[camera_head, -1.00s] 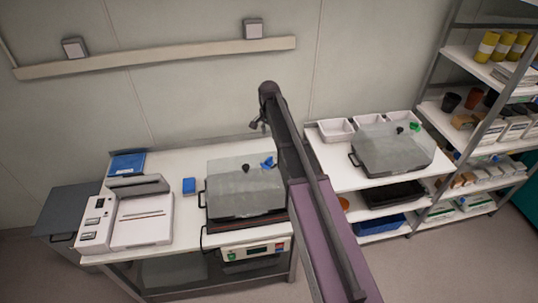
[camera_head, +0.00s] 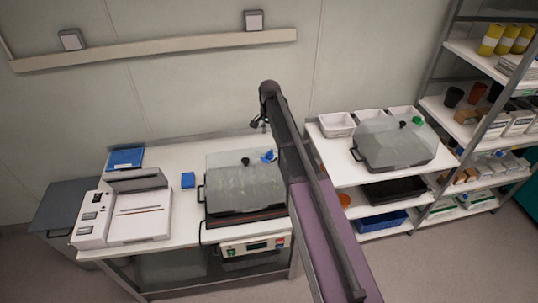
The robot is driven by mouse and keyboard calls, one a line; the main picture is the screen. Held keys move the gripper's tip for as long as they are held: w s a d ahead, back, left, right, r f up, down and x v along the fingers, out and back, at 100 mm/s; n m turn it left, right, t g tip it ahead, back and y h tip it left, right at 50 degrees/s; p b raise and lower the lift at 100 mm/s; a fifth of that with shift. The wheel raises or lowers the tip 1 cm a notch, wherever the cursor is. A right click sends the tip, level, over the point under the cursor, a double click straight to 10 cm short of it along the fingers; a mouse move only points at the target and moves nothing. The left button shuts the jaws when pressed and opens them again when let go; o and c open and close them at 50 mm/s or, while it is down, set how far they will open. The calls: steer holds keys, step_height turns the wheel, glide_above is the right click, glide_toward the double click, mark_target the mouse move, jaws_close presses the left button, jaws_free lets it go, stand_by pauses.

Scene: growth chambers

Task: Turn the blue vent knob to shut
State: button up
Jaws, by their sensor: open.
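The blue vent knob (camera_head: 267,157) sits on the clear lid of the left growth chamber (camera_head: 235,190), near the lid's back right corner. A black knob (camera_head: 245,161) stands to its left on the same lid. My arm reaches up from the lower right and hides the chamber's right edge. My gripper (camera_head: 259,123) is small and dark at the far end of the arm. It is open and empty, above the blue knob in the picture and apart from it. The knob's exact angle is too small to read.
A second lidded chamber (camera_head: 392,146) with a green knob (camera_head: 418,121) stands on the right table, in front of white bins (camera_head: 337,124). Shelves stand far right.

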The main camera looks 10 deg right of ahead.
mark_target(269, 151)
steer(key=shift+f+b, duration=5)
steer(key=shift+f, duration=0.3)
jaws_close()
steer(key=shift+a, duration=0.1)
